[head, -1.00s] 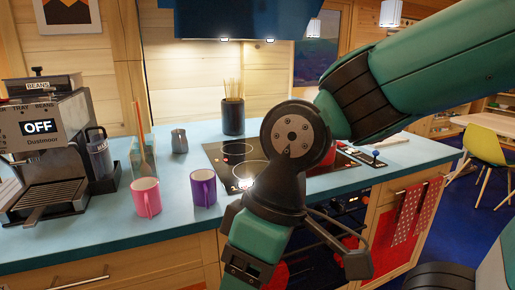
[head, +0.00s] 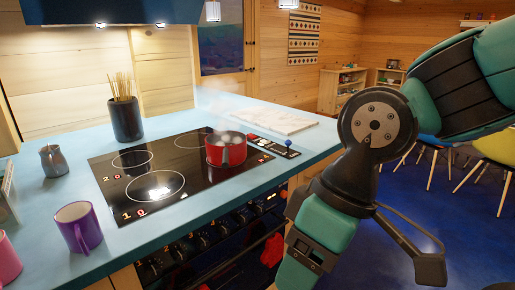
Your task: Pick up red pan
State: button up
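The red pan (head: 226,149) stands upright on the right part of the black cooktop (head: 118,190). Pale, rounded contents show inside it, and steam rises above it. A short red handle seems to point toward me. My arm fills the right side of the head view, in front of and to the right of the counter. One dark finger of my gripper (head: 418,256) shows at the lower right, spread outward on its links. The other finger is hidden behind my arm. The gripper is well apart from the pan and nothing shows in it.
A purple mug (head: 78,228), a pink mug (head: 8,262), a metal jug (head: 53,160) and a dark utensil holder (head: 126,120) stand on the blue counter. A pale board (head: 270,121) lies behind the pan. Chairs (head: 495,150) stand at right; the blue floor is open.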

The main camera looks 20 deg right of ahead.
aim_at(226, 154)
jog(key=z, duration=1.2)
jog(key=i, duration=1.25)
jog(key=u, duration=0.4)
